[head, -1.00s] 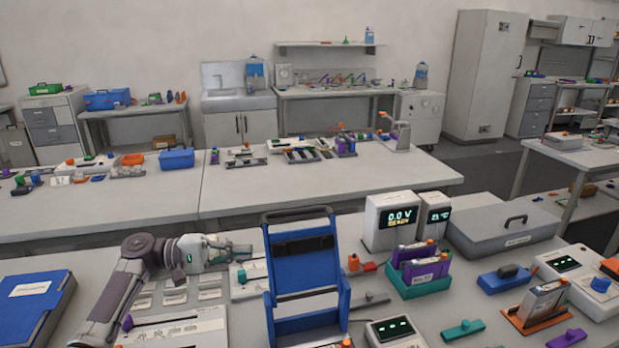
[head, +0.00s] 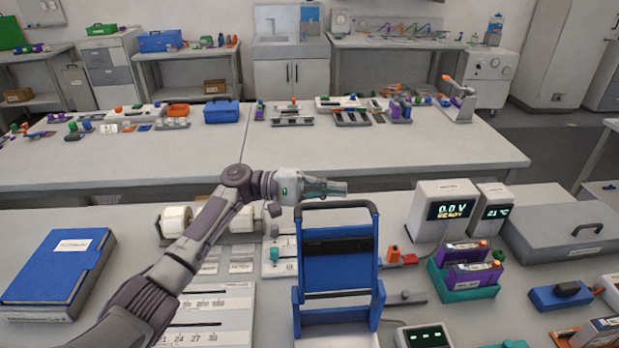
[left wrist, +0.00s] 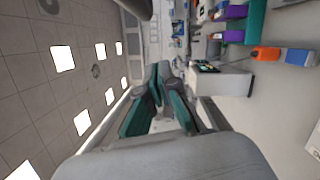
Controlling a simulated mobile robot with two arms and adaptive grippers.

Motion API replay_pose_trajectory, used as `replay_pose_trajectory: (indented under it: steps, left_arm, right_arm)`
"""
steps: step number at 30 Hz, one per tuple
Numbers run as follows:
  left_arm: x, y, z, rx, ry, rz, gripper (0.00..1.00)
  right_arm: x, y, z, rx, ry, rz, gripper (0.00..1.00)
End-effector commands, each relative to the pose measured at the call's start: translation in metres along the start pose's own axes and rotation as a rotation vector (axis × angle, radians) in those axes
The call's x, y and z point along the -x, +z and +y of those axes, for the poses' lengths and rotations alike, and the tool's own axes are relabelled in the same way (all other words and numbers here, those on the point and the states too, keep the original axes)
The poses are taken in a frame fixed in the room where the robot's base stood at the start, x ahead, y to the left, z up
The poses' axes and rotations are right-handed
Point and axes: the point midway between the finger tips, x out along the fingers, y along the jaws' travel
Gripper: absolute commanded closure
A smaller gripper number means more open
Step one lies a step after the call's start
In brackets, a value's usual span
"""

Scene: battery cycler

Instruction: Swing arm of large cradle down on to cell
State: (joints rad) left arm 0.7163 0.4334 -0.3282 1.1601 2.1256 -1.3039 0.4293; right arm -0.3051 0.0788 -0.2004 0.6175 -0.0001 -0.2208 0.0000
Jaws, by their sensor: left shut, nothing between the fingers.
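A large blue fixture (head: 338,262), which I take for the large cradle, stands at the front of the near bench. Its tall blue panel is raised, with a black band across it and a dark bar along the top. No cell shows clearly in it. My left gripper (head: 346,187) is shut and empty, held level just above the top bar in the picture. I cannot tell if it touches the bar. Its teal fingers (left wrist: 162,100) show in the left wrist view. My right gripper is out of view.
A blue binder (head: 60,265) lies at left. White rolls (head: 176,222) and a white plate (head: 275,258) stand behind my arm and the fixture. A display box (head: 443,212) and a teal holder with purple cells (head: 466,290) are at right.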

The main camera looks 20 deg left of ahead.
Motion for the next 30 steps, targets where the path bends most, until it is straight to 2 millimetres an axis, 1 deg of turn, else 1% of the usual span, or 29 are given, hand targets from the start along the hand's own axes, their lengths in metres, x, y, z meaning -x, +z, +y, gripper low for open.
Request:
replay_pose_trajectory:
  steps: [1,3,6,9,13,23,30]
  left_arm:
    - [-0.008,0.004,0.005,0.001,-0.001,-0.002,1.00]
    - [-0.008,0.017,0.004,0.001,-0.004,0.001,1.00]
    - [-0.011,0.028,0.004,0.001,-0.003,0.000,1.00]
    - [-0.013,0.035,0.002,0.001,-0.002,0.000,1.00]
    - [-0.014,0.039,0.000,0.001,-0.001,0.001,1.00]
    - [-0.014,0.039,0.000,-0.001,-0.001,0.001,1.00]
    - [-0.017,0.043,0.004,-0.047,-0.011,0.000,1.00]
  right_arm:
    - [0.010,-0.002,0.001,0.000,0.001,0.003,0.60]
    - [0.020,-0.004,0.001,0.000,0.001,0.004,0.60]
    - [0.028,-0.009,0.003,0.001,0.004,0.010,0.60]
    - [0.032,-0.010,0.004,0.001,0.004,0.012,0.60]
    - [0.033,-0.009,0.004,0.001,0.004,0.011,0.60]
    - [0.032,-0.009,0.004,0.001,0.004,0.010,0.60]
    - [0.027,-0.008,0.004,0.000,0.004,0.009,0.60]
